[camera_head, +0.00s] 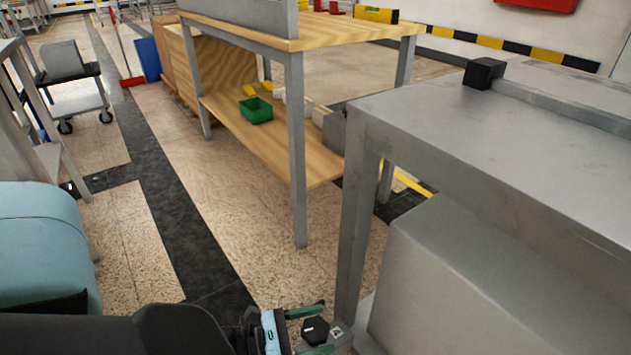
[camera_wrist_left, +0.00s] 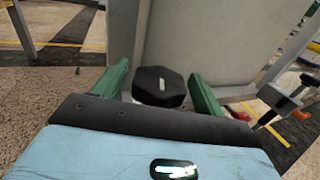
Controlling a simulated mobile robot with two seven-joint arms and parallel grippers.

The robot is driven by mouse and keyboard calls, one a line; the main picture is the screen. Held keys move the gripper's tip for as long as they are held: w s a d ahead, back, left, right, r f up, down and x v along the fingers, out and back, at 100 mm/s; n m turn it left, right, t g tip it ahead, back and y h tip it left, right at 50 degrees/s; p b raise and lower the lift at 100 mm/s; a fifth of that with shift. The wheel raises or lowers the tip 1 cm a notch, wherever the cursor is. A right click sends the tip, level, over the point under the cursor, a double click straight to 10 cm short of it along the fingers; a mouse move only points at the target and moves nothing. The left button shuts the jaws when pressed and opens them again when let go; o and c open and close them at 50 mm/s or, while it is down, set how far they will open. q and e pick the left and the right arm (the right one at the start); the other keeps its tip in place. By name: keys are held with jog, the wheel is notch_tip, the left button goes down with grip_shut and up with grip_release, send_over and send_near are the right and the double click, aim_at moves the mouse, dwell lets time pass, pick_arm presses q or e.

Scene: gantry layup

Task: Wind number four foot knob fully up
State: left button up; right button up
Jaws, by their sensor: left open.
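The foot knob (camera_head: 315,329) is black with several flat sides, low at the near leg of the grey metal table (camera_head: 490,130). It shows close up in the left wrist view (camera_wrist_left: 160,88), with a small light mark on it. My left gripper (camera_head: 320,326) is open, with one green finger on each side of the knob. In the left wrist view the fingers (camera_wrist_left: 157,82) stand apart from the knob, with gaps at both sides. No number is readable on the knob. My right gripper is in neither view.
A large grey box-like body (camera_head: 480,270) fills the space under the metal table. A wooden workbench (camera_head: 350,30) stands behind, with a green bin (camera_head: 256,110) on its lower shelf. A red part (camera_wrist_left: 239,115) shows right of the left gripper.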

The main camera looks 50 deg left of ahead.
pick_arm(q)
jog(key=c, duration=1)
jog(key=shift+w+n+t+y, duration=0.1)
jog(key=shift+n+t+y, duration=0.6)
jog(key=shift+n+y, duration=1.3)
jog(key=o, duration=1)
jog(key=shift+m+y, duration=0.4)
jog(key=shift+s+a+p, duration=0.2)
jog(key=shift+s+p, duration=0.05)
jog(key=shift+s, duration=1.05)
jog(key=shift+s+a+p, duration=0.15)
jog(key=shift+s+p, duration=0.05)
jog(key=shift+s, duration=1.05)
jog(key=shift+s+a+p, duration=0.2)
jog(key=shift+s+p, duration=0.05)
jog(key=shift+s, duration=1.05)
